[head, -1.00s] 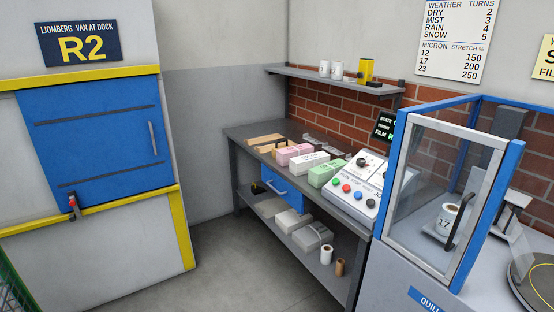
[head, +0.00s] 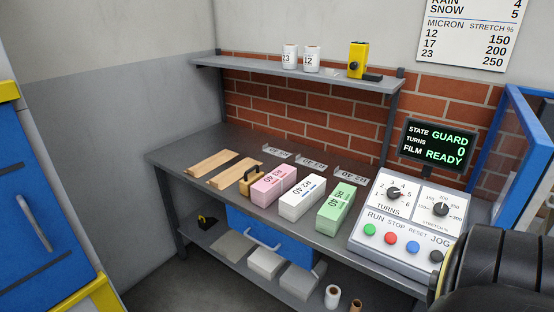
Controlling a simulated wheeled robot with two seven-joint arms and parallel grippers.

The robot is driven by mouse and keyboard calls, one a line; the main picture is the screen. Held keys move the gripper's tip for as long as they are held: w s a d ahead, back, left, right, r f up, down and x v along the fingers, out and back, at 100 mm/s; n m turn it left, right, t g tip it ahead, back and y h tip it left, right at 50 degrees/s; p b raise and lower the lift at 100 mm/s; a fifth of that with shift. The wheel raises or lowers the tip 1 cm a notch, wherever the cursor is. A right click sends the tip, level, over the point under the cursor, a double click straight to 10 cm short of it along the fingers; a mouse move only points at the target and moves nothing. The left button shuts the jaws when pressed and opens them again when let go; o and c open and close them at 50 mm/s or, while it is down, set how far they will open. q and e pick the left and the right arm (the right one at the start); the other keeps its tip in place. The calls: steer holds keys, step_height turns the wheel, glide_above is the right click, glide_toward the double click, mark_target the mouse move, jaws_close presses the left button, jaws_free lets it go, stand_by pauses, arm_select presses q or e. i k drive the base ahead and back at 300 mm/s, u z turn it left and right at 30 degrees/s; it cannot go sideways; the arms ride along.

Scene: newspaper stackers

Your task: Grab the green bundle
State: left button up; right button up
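The green bundle (head: 336,208) is a pale green block with dark print on its front, standing on the grey workbench (head: 190,151). It is the rightmost of three bundles in a row. A white bundle (head: 302,197) stands to its left, and a pink bundle (head: 273,187) stands left of that. A black and yellow part of my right arm shows at the lower right corner, in front of the control panel's right edge. No fingertips of either gripper show in the head view.
A control panel (head: 404,222) with dials and coloured buttons stands right of the green bundle. Wooden boards (head: 210,163) and a wooden-handled tool (head: 250,182) lie left. A shelf (head: 292,75) hangs above. A blue-framed guard (head: 524,150) stands at the right.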

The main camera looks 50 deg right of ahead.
mark_target(330, 217)
steer(key=i, duration=1.5)
steer(key=z, duration=2.25)
steer(key=i, duration=0.5)
steer(key=z, duration=0.05)
